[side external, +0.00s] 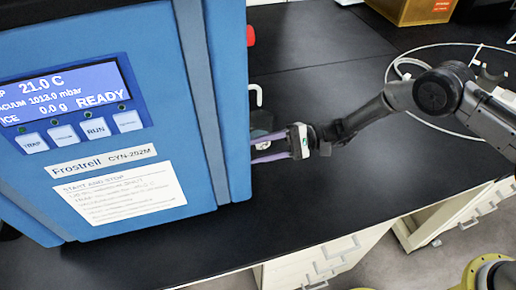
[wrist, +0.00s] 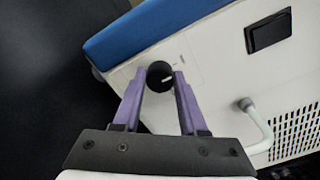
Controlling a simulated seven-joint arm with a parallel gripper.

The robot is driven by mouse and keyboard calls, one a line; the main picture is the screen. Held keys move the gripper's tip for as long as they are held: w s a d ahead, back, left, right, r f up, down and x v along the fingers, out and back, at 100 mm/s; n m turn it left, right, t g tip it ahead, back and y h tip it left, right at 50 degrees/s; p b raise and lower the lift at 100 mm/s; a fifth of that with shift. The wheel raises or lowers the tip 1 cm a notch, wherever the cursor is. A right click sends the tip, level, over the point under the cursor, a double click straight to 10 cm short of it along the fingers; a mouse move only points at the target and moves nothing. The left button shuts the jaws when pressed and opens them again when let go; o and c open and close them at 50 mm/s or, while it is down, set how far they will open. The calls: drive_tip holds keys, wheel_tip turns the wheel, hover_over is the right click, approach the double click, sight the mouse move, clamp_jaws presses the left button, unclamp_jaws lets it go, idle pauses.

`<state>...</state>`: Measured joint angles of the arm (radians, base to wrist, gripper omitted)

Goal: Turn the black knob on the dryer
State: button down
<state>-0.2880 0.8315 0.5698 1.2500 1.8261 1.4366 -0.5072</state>
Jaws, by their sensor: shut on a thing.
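The blue freeze dryer (side external: 150,200) stands on the black bench at the left in the side view. The wrist view shows its white side panel (wrist: 205,62). The black knob (wrist: 159,74), round with a short white mark, sits on that panel. My gripper (wrist: 162,80) has its two purple fingers on either side of the knob, shut on it. In the side view my gripper (side external: 268,150) reaches the dryer's right side. The knob is hidden there behind the dryer's edge.
On the side panel are a black rocker switch (wrist: 268,33), a white bent pipe (wrist: 258,122) and a vent grille (wrist: 296,132). The black bench top (side external: 330,90) is mostly clear around my arm. A white cable (side external: 400,62) lies behind my arm.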

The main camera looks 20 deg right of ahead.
idle(0.5)
drive_tip(key=shift+c, duration=2.2)
unclamp_jaws()
drive_tip(key=shift+d, duration=0.1)
drive_tip(key=d, duration=1.3)
drive_tip(key=shift+d, duration=0.35)
